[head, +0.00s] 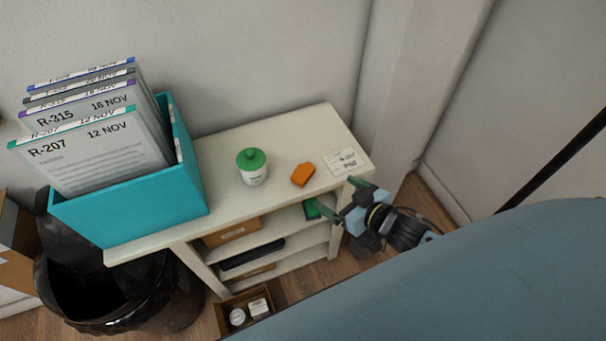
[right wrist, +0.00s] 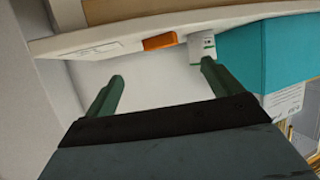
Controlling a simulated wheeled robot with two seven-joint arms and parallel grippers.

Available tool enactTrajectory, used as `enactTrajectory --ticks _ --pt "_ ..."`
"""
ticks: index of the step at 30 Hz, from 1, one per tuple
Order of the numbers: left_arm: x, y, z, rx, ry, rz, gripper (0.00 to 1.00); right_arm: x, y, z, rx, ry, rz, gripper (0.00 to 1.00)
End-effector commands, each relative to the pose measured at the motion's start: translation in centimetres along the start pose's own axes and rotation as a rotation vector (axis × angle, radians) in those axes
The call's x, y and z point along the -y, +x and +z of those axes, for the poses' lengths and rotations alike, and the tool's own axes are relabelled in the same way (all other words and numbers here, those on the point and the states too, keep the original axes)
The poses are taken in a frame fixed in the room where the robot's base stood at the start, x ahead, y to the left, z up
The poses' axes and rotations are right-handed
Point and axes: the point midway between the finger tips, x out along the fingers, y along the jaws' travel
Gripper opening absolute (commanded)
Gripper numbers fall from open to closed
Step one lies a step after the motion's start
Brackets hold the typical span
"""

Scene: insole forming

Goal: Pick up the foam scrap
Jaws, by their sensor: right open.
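The foam scrap (head: 303,175) is a small orange block lying on the top of the cream shelf unit (head: 222,212), between a green-lidded white jar and a white card. It also shows in the right wrist view (right wrist: 160,41), near the top and beyond the fingertips. My right gripper (head: 338,195) is open and empty. It is off the front right edge of the shelf top, apart from the foam scrap. Its two green fingers show in the right wrist view (right wrist: 162,70) with a clear gap between them. My left gripper is not in view.
The jar (head: 253,168) stands left of the scrap; the card (head: 345,162) lies to its right. A teal box (head: 150,205) of files fills the left of the shelf top. A black-lined bin (head: 100,295) and a small floor box (head: 250,309) stand below.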

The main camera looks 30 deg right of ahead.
Motion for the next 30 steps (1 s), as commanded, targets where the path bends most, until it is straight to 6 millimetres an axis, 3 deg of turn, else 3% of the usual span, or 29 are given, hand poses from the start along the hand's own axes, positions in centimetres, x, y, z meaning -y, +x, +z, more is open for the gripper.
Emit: enactTrajectory --ticks 9,17,24,30 --pt "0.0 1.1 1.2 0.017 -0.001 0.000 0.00 0.0 5.6 0.1 -0.001 0.000 0.001 0.91" --pt "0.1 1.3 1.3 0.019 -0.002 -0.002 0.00 0.0 7.2 0.0 0.001 0.000 0.002 0.91" --pt "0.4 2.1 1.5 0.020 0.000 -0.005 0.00 0.1 10.6 -0.1 0.000 0.000 0.002 0.91" --pt "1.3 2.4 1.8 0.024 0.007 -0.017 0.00 0.1 12.0 -0.1 0.001 -0.001 0.002 0.91"
